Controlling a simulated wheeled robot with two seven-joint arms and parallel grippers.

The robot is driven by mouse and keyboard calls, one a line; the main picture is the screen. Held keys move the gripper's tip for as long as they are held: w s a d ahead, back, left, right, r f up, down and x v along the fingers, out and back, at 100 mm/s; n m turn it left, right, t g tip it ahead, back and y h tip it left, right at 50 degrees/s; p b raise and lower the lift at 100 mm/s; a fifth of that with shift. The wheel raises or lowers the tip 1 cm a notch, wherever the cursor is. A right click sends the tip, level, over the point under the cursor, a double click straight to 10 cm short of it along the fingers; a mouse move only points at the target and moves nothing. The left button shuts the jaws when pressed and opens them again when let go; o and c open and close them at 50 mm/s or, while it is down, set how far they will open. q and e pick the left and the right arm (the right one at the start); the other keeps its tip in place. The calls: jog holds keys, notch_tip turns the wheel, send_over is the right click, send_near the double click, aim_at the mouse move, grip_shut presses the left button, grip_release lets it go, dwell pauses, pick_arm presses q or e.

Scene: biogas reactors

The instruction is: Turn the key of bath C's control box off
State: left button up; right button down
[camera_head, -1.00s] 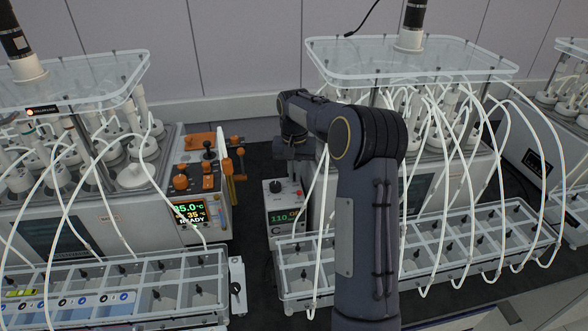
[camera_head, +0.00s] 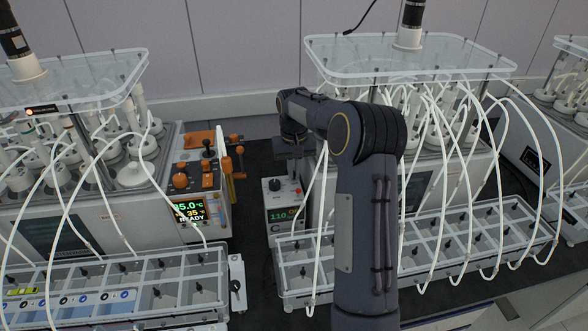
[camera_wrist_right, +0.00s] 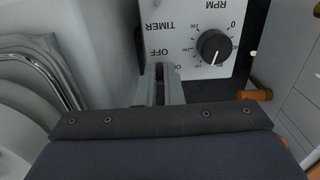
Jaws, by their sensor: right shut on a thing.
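Bath C's control box (camera_head: 283,228) stands between the two baths, a white box with a black knob, a lit green "110.0" display and a letter C. Its panel (camera_wrist_right: 185,22) fills the top of the right wrist view, upside down, with an RPM dial (camera_wrist_right: 213,46) and TIMER, OFF and ON lettering. My right gripper (camera_wrist_right: 160,75) is at the OFF and ON lettering, fingers close together and shut on the key. The fingers hide the key, so its angle cannot be read. In the head view my right wrist is above and behind the box. My left gripper is out of view.
A bath with orange valves (camera_head: 207,180) and a lit READY display stands left. Bath C's clear lid (camera_head: 410,58) and thin white tubes (camera_head: 322,215) are close to my right arm. Divided clear trays (camera_head: 420,250) line the front. Dark bench surface shows between the baths.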

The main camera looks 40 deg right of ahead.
jog(key=c, duration=1.6)
grip_release()
jog(key=shift+o, duration=0.2)
jog(key=shift+r, duration=0.1)
notch_tip(320, 180, up, 8)
jog(key=shift+f+b, duration=0.15)
jog(key=shift+b, duration=0.4)
jog(key=s+a+r+n+t+y+b, duration=0.1)
jog(key=s+a+r+t, duration=0.1)
jog(key=s+a, duration=0.55)
jog(key=s+a+r+n+t+y, duration=0.1)
jog(key=s+a+r+t, duration=0.1)
jog(key=s+a, duration=0.5)
jog(key=s+a+f+n+y, duration=0.1)
jog(key=s+a+f, duration=0.3)
jog(key=s, duration=0.3)
jog(key=s+a+f+n+t+b, duration=0.1)
jog(key=s+a+f, duration=0.4)
jog(key=s, duration=0.2)
jog(key=shift+a+t+y, duration=0.3)
jog(key=shift+y, duration=0.1)
